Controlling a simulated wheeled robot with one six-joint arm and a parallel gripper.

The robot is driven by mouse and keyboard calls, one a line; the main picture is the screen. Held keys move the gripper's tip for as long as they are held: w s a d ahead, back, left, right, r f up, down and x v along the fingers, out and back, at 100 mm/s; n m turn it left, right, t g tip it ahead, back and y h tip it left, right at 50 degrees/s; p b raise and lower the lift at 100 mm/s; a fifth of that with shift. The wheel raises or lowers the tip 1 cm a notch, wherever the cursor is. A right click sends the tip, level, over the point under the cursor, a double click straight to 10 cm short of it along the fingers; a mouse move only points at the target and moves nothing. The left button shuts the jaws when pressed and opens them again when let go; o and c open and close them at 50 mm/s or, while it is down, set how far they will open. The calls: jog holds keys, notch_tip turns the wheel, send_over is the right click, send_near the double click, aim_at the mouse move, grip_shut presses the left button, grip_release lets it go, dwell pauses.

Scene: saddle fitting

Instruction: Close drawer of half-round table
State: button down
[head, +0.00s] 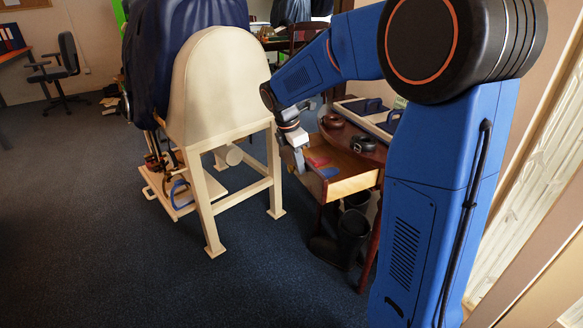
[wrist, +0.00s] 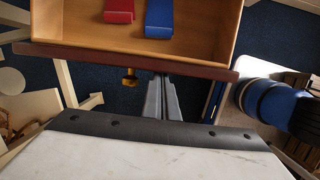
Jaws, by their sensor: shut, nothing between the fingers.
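The half-round table (head: 376,152) is dark brown and stands right of centre in the head view, partly behind my arm. Its light-wood drawer (head: 352,186) is pulled out toward the saddle stand. In the wrist view the drawer (wrist: 85,22) fills the top, with a red item (wrist: 119,11) and a blue item (wrist: 159,18) inside. Its brown front edge runs across the picture, with a brass knob (wrist: 130,77) below it. My gripper (wrist: 161,80) is shut and empty, its fingertips close to the drawer front, right of the knob. I cannot tell whether they touch it. In the head view my gripper (head: 301,168) is at the drawer's front.
Dark boots (head: 353,234) stand under the table. A tray (head: 365,118) and coiled straps (head: 333,121) lie on the tabletop. Carpet at left front is clear.

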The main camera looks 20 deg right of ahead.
jog(key=d, duration=0.9)
jog(key=w+d, duration=0.1)
jog(key=d, duration=0.3)
jog(key=shift+w+d, duration=0.1)
jog(key=shift+d, duration=0.15)
jog(key=shift+a, duration=0.1)
